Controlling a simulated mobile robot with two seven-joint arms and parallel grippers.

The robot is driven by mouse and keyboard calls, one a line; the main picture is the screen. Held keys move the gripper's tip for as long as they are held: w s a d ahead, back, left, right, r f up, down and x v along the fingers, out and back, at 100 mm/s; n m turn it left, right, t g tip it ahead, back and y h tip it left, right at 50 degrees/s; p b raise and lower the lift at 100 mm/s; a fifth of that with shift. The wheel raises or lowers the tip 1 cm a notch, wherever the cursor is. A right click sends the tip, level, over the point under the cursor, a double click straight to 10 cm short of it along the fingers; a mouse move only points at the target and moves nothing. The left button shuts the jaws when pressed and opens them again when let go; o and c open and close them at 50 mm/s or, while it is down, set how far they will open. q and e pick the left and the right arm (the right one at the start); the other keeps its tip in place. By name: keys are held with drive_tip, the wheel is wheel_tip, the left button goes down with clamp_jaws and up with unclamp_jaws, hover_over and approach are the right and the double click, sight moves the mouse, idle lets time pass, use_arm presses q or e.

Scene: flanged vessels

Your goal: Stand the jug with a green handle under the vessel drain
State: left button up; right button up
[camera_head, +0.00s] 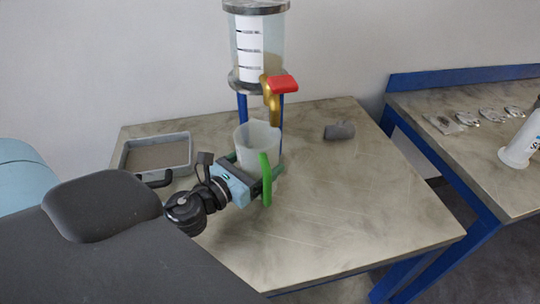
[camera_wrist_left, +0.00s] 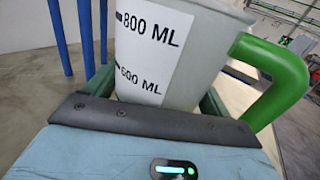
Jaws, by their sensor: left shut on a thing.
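The jug (camera_head: 256,136) is whitish and translucent with a green handle (camera_head: 265,180). It is upright, just in front of and below the brass drain (camera_head: 270,98) with its red lever (camera_head: 283,84). The vessel (camera_head: 258,45) is a clear flanged cylinder on blue legs. My left gripper (camera_head: 262,178) is shut around the jug's body. In the left wrist view the jug (camera_wrist_left: 180,40) sits between the fingers, its volume label facing the camera and its handle (camera_wrist_left: 280,75) at the right. Whether the jug's base touches the table cannot be told. My right gripper is not in view.
A grey tray (camera_head: 188,152) lies on the table (camera_head: 350,220) at the left. A dark grey piece (camera_head: 339,131) lies right of the vessel. The table's front right is clear. A second table (camera_head: 440,105) at the right holds small metallic items and a white bottle (camera_head: 522,142).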

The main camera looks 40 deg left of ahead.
use_arm(q)
drive_tip(key=shift+w+d, duration=0.1)
drive_tip(key=shift+w, duration=0.7)
drive_tip(key=w, duration=0.3)
drive_tip(key=shift+d+r+p, duration=0.1)
drive_tip(key=shift+d+p, duration=0.05)
drive_tip(key=shift+p, duration=0.15)
drive_tip(key=shift+f, duration=0.8)
drive_tip(key=shift+s+f, duration=0.1)
drive_tip(key=shift+f, duration=0.05)
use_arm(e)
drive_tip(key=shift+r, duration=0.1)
use_arm(q)
drive_tip(key=shift+b, duration=0.3)
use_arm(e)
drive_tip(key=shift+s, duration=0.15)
use_arm(q)
drive_tip(key=o, duration=1)
drive_tip(key=shift+o, duration=0.2)
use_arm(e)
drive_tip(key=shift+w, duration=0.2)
